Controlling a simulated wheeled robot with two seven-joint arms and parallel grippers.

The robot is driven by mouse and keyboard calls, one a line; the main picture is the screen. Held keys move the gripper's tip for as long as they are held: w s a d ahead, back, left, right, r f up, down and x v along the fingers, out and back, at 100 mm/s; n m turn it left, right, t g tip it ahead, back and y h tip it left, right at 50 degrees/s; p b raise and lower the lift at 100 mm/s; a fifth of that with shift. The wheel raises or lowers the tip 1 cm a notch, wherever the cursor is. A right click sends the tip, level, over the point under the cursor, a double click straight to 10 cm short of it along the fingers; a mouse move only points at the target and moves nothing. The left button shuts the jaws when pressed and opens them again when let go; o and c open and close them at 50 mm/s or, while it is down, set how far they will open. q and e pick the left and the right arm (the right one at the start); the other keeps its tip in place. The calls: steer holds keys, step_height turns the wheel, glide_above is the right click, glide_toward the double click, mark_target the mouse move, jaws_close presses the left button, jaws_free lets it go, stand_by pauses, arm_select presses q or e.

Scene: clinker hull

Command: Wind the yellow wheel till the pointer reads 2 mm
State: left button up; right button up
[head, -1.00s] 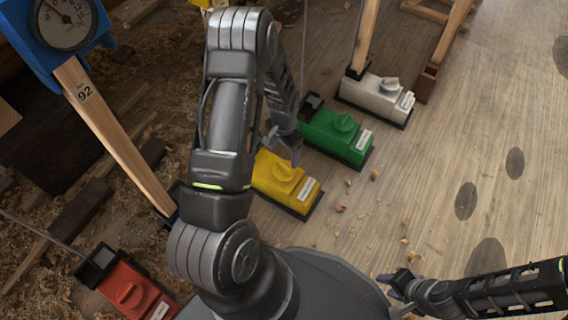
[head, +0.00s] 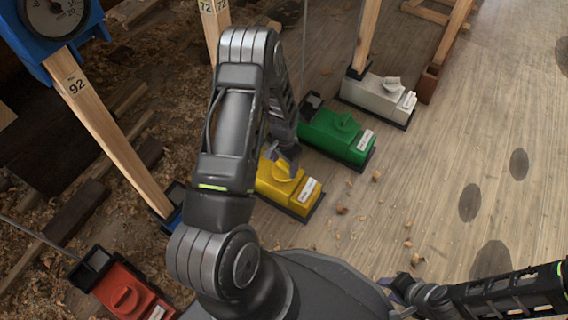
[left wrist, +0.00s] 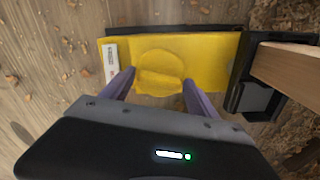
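The yellow wheel (left wrist: 160,72) is a round knob with a raised bar across it, on top of a yellow box (left wrist: 217,55) on the floor. In the head view the wheel (head: 284,172) is partly behind my left gripper (head: 285,158). In the left wrist view my left gripper (left wrist: 157,84) is open, one finger on each side of the wheel's bar with gaps between. A round dial (head: 52,14) in a blue housing is at the top left; the frame cuts it off, and its pointer reading is not legible. My right gripper (head: 398,287) is at the lower right, away from the boxes.
Similar boxes stand nearby: green (head: 338,135), white (head: 377,97) and red (head: 125,288). A wooden prop (head: 115,147) marked 92 leans from the dial down to the floor. Shavings litter the planks. The floor at right is open.

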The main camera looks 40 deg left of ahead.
arm_select(q)
steer(key=c, duration=1.1)
steer(key=shift+o, duration=0.2)
steer(key=shift+n, duration=1.6)
steer(key=shift+n+p, duration=0.55)
steer(key=shift+n, duration=1.25)
steer(key=o, duration=1.4)
steer(key=shift+c, duration=0.2)
steer(key=shift+r, duration=0.1)
